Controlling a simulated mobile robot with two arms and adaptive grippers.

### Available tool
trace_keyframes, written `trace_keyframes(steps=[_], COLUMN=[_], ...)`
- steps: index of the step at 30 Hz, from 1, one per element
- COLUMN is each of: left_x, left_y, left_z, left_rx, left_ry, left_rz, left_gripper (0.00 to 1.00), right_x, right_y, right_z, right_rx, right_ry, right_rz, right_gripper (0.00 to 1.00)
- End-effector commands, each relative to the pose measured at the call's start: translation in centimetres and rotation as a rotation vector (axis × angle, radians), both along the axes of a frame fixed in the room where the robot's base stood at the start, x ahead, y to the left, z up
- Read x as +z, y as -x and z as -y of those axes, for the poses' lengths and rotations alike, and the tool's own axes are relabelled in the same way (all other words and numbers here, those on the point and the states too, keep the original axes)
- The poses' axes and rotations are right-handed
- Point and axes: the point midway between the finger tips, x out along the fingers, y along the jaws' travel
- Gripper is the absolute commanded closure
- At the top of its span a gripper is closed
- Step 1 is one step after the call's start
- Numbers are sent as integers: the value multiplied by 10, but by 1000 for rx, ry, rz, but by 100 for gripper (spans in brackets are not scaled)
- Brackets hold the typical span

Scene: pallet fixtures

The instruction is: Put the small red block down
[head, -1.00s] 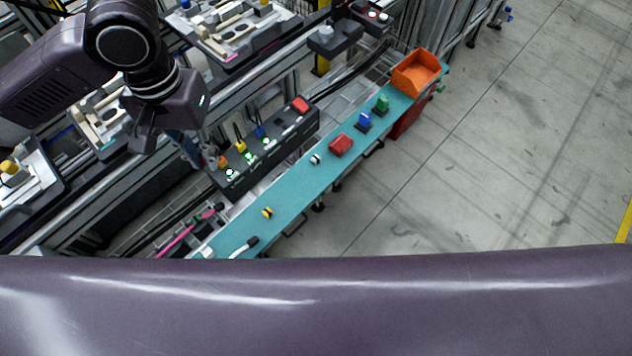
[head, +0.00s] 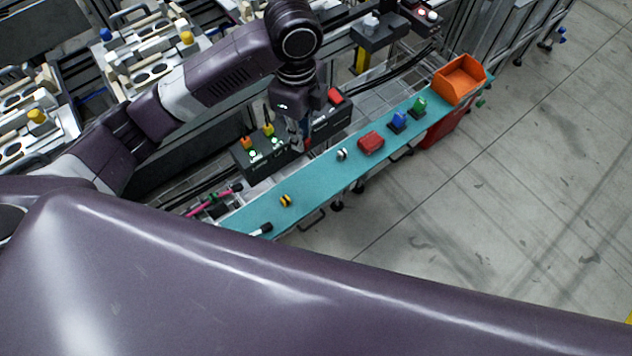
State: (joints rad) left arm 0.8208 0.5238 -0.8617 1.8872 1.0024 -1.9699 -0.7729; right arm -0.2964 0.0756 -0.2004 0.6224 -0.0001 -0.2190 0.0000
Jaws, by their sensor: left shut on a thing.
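My left gripper (head: 300,143) points down above the black box, near the rear edge of the teal shelf (head: 320,178). It is shut on the small red block (head: 307,143), of which only a small red bit shows at the fingertips; the fingers hide the rest. I cannot tell its exact height above the box or shelf. My right gripper is out of view.
The black box (head: 240,160) carries coloured pieces and lit buttons. On the shelf are a red block (head: 371,142), a blue piece (head: 398,121), a green piece (head: 418,106) and an orange bin (head: 459,80). The shelf between the yellow-black piece (head: 286,200) and the white-black piece (head: 342,154) is bare.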

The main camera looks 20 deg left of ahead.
Motion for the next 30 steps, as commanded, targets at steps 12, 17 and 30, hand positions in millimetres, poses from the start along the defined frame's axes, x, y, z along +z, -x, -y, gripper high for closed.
trace_keyframes(steps=[12,17,30], left_x=[-75,-117,-178], left_y=[1,1,1], left_z=[1,0,1], left_rx=[-57,-57,-57], left_ry=[-3,-4,-3], left_rz=[-11,-9,-8], left_gripper=[100,100,100], right_x=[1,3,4], right_y=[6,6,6], right_z=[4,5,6], right_rx=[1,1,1], right_ry=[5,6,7], right_rz=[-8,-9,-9], right_gripper=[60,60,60])
